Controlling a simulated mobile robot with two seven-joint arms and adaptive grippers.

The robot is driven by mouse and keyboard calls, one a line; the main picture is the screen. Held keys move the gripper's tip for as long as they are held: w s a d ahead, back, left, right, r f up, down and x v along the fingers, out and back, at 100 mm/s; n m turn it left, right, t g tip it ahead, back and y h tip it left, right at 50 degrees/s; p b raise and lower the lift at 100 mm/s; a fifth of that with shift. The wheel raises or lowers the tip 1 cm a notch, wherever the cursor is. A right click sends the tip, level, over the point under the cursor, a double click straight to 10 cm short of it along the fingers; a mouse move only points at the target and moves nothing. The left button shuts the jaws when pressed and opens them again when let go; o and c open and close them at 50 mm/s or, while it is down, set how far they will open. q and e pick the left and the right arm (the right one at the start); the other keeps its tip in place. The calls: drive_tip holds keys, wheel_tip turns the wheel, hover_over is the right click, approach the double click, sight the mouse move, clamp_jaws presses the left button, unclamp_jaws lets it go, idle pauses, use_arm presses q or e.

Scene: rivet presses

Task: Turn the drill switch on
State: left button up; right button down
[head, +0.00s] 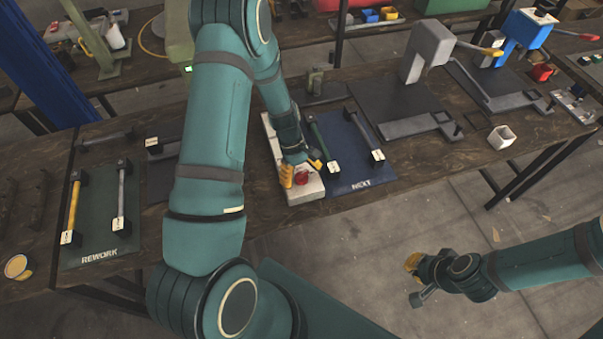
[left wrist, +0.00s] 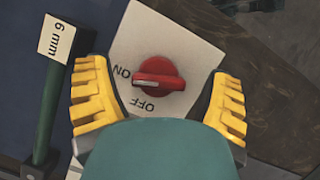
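The drill switch is a pale box (head: 306,193) with a round red knob (head: 301,178) near its front end. In the left wrist view the red knob (left wrist: 160,76) has a raised bar lying nearly level, its white mark pointing left, close to the ON lettering. The OFF lettering (left wrist: 143,104) is lower. My left gripper (head: 301,168) is at the knob, its yellow fingers open on both sides with gaps (left wrist: 158,104). My right gripper (head: 413,268) hangs over the floor, away from the bench; its opening is unclear.
A blue mat (head: 352,172) marked NEXT with labelled bars lies right of the switch. A green mat (head: 98,232) marked REWORK is at the left. Grey (head: 428,52) and blue (head: 527,32) presses stand further right. My left arm hides part of the bench.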

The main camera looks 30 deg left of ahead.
use_arm(q)
drive_tip(key=shift+r, duration=0.1)
drive_tip(key=v, duration=1.1)
drive_tip(key=shift+a+r, duration=0.2)
drive_tip(key=shift+r, duration=0.2)
drive_tip(key=shift+s, duration=0.1)
